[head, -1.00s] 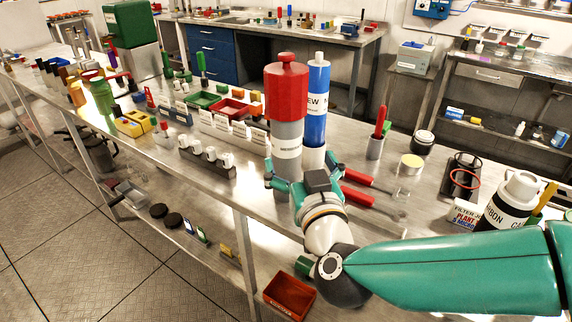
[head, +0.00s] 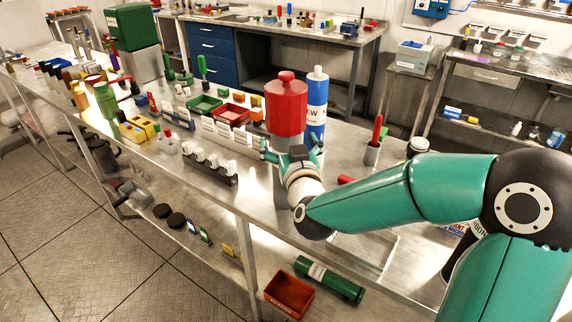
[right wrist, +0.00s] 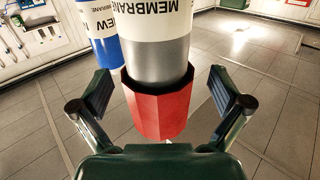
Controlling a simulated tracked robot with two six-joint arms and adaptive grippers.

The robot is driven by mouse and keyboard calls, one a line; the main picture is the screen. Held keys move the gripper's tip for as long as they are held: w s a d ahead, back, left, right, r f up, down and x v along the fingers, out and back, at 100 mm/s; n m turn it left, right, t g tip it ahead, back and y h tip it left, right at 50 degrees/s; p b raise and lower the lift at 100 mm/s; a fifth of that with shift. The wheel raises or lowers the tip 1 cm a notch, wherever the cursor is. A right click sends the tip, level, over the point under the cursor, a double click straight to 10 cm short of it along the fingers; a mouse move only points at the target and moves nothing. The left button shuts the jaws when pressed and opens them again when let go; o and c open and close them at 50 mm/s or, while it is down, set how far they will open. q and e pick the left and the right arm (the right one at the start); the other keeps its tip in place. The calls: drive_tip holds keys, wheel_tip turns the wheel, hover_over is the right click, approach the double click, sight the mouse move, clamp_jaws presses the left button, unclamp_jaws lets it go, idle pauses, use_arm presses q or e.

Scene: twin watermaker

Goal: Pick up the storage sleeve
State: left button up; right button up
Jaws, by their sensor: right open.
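A tall grey cylinder with a red cap (head: 286,105) stands upright on the bench. In the right wrist view its red cap (right wrist: 160,108) shows a dark open rim around the grey body, which bears a white label reading MEMBRANE. My right gripper (head: 291,150) is open in front of this cylinder, and its spread fingers (right wrist: 163,95) lie to either side of the red cap in the right wrist view. A green labelled tube (head: 329,279) lies on the lower shelf. No label I can read names the storage sleeve. My left gripper is out of view.
A blue cylinder (head: 317,100) labelled NEW stands close behind the grey one. A white-capped vial rack (head: 210,165) and small trays (head: 232,113) sit to the left. A red bin (head: 289,296) is on the lower shelf. A red-handled tool (head: 375,133) stands at right.

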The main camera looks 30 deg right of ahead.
drive_tip(key=p+x, duration=0.1)
drive_tip(key=x, duration=0.3)
drive_tip(key=shift+w+d, duration=0.15)
drive_tip(key=shift+d, duration=0.1)
drive_tip(key=shift+c, duration=0.2)
drive_tip(key=c, duration=1.8)
drive_tip(key=shift+r, duration=0.1)
